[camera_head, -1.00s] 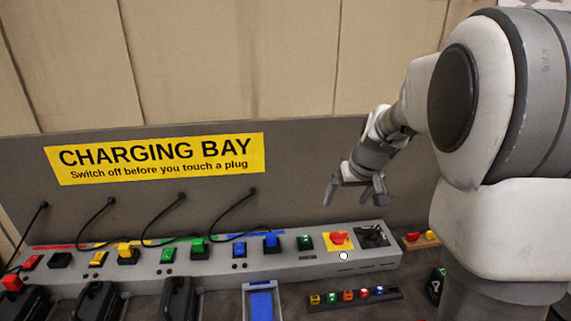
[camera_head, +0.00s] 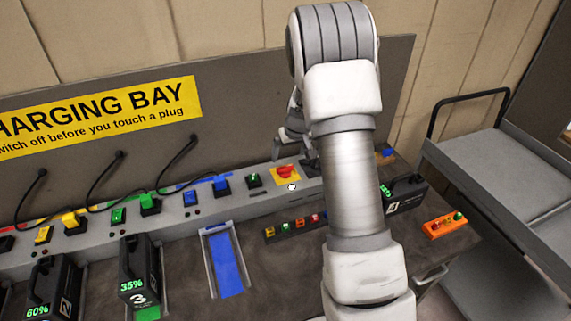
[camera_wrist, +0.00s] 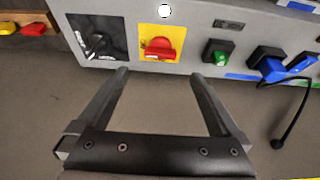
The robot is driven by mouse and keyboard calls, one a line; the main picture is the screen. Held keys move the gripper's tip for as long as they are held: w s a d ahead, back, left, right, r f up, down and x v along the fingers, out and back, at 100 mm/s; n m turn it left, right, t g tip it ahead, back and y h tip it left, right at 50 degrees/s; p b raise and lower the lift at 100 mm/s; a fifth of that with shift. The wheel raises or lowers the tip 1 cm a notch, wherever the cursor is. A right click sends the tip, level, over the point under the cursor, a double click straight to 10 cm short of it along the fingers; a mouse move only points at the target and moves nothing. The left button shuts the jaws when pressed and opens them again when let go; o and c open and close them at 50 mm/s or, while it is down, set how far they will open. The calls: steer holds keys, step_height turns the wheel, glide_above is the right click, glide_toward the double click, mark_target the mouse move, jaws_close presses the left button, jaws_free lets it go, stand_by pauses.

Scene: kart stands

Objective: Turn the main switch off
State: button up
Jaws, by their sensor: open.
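A red rotary knob on a yellow square plate (camera_head: 286,173), likely the main switch, sits on the grey charging panel. In the wrist view the red knob (camera_wrist: 158,47) lies just beyond my fingertips, its handle roughly crosswise in the picture. My gripper (camera_wrist: 160,76) is open and empty, its two fingers apart with the yellow plate past the gap. I see no contact with the knob. In the head view my gripper (camera_head: 291,142) is partly hidden behind my arm.
A green switch (camera_wrist: 217,52) and a blue plug (camera_wrist: 272,68) with a black cable are on the knob's other side. A row of small coloured pieces (camera_head: 299,224) lies before the panel. A grey cart (camera_head: 490,175) stands at right.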

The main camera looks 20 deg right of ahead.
mark_target(285, 167)
steer(key=p+x, duration=0.1)
steer(key=x, duration=0.7)
steer(key=shift+w+f, duration=0.1)
steer(key=shift+f, duration=0.1)
steer(key=c, duration=1.3)
steer(key=shift+b, duration=0.35)
